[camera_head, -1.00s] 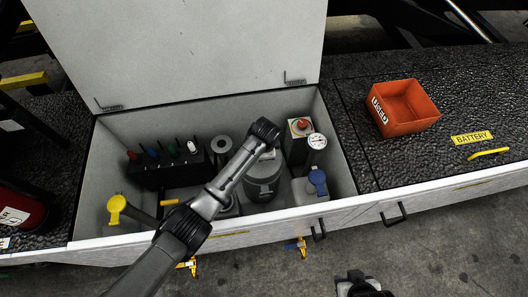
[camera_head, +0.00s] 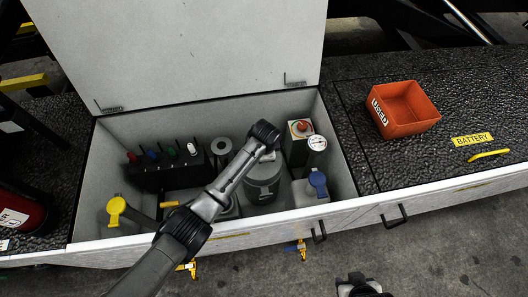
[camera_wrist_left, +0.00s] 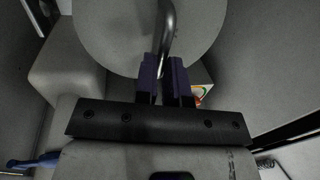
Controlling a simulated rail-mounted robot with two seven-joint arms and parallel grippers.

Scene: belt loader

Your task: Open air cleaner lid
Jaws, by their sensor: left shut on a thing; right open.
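The air cleaner appears to be the dark grey canister (camera_head: 262,188) standing in the open white compartment. My left arm reaches over it from the lower left. In the left wrist view, a round grey lid (camera_wrist_left: 115,35) carries a curved metal handle (camera_wrist_left: 168,20). My left gripper (camera_wrist_left: 166,72) is shut on this handle, with a purple finger on each side. The arm partly hides the canister's top in the head view, so I cannot tell whether the lid is seated or raised. My right gripper (camera_head: 362,287) is open and empty over the floor at the bottom edge.
The compartment's large white cover (camera_head: 180,50) stands open behind. A black block with coloured knobs (camera_head: 165,172), a blue-capped jug (camera_head: 312,192) and a pressure gauge (camera_head: 317,143) crowd the canister. An orange bin (camera_head: 410,122) sits on the dark deck at right.

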